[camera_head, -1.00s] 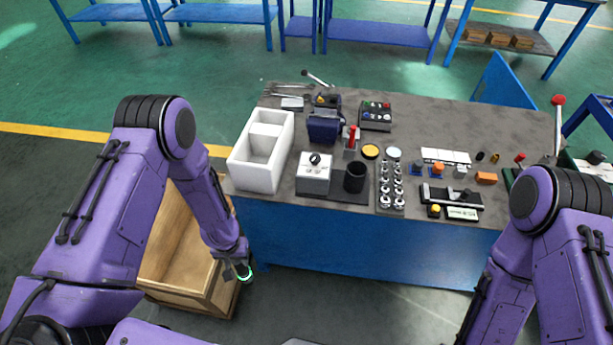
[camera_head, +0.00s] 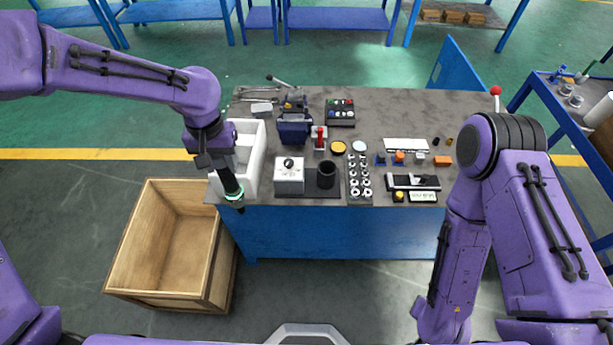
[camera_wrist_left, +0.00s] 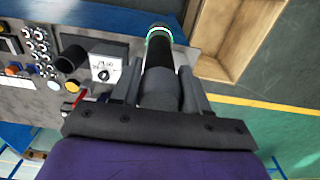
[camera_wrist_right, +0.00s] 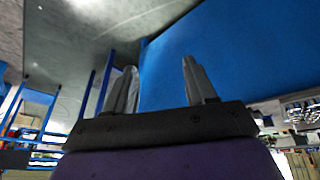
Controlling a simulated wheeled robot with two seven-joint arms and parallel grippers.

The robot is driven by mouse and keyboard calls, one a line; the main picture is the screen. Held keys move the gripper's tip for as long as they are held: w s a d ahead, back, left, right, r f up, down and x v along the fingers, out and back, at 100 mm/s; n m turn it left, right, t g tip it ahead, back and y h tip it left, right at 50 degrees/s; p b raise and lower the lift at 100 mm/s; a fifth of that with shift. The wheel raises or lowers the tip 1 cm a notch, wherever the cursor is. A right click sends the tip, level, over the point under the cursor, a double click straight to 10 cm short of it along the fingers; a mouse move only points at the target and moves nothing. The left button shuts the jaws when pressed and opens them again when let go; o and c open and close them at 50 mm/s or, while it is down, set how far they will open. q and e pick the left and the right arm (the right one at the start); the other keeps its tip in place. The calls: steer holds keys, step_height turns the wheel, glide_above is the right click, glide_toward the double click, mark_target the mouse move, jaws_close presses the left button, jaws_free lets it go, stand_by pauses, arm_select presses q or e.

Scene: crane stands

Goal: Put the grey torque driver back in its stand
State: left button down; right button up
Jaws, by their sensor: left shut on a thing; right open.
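My left gripper (camera_head: 222,165) is shut on the grey torque driver (camera_wrist_left: 160,90). The driver has a grey body, a black section and a lit green ring. In the head view the driver (camera_head: 232,187) hangs tilted, its tip pointing down in front of the white tray at the bench's front left edge. A black cup (camera_head: 327,174) on a dark base plate, apparently the stand, is beside a white box with a dial (camera_head: 289,175). The cup also shows in the left wrist view (camera_wrist_left: 72,60), apart from the driver. My right gripper (camera_wrist_right: 160,78) is open and empty, below the bench top.
The white tray (camera_head: 255,135) is behind the driver. A wooden crate (camera_head: 215,262) stands on the floor at left. A rack of metal pieces (camera_head: 359,178) is right of the cup. A red-handled item (camera_head: 320,138) and a blue device (camera_head: 294,128) are behind it.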

arm_select(q)
steer(key=shift+r, duration=0.45)
steer(key=shift+w, duration=0.1)
